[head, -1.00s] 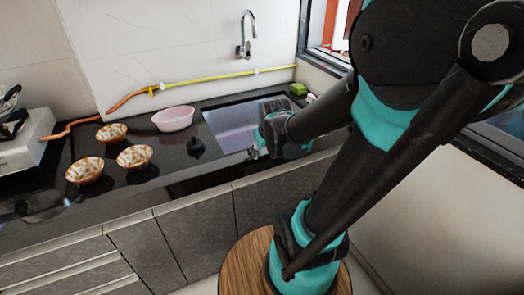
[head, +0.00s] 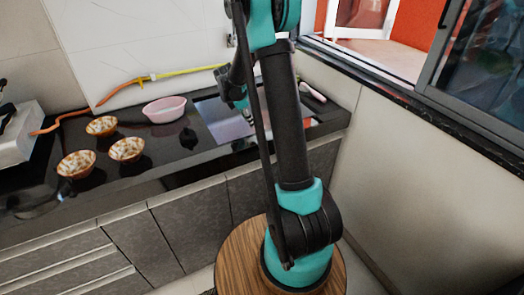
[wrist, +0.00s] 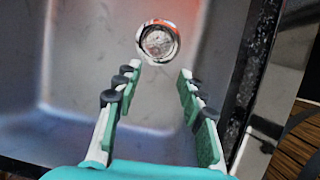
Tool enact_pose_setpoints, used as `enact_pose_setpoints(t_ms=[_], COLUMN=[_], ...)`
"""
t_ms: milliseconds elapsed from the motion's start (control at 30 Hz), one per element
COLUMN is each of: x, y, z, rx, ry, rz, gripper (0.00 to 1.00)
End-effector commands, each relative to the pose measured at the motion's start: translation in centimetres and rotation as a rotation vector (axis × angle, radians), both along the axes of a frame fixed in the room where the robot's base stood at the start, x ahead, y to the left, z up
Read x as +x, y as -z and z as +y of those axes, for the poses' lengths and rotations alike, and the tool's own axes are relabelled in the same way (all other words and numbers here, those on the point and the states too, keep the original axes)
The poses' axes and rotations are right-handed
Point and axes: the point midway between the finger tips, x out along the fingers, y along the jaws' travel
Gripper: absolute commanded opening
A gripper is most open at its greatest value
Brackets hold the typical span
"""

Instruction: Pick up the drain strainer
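The drain strainer (wrist: 158,42) is a round, shiny metal piece in the floor of the grey sink (wrist: 75,75), at the top middle of the wrist view. My gripper (wrist: 160,70) is open and empty, its two green-padded fingers spread on either side below the strainer in the picture. The fingers look apart from it; the height above the sink floor is hard to tell. In the head view the sink (head: 222,122) is partly covered by my arm, and the strainer and fingertips are hidden there.
Several patterned bowls (head: 127,149) stand farther left. The sink's dark rim (wrist: 252,70) is close on the right in the wrist view. A window ledge is at right.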

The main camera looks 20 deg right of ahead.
Motion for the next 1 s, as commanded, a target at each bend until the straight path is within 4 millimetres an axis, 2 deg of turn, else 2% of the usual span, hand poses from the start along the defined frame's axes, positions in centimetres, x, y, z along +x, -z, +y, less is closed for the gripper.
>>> enact_pose_setpoints(t_ms=[267, 700, 833, 1000], x=[1.1, 1.9, 2.2, 2.2], y=[2.0, 9.7, 11.4, 12.3], z=[-0.5, -3.6, -4.3, -4.7], rx=[-0.037, -0.036, -0.036, -0.036], ry=[-0.086, -0.082, -0.083, -0.084], rz=[0.062, 0.060, 0.060, 0.060], gripper=[0.40, 0.40, 0.40, 0.40])
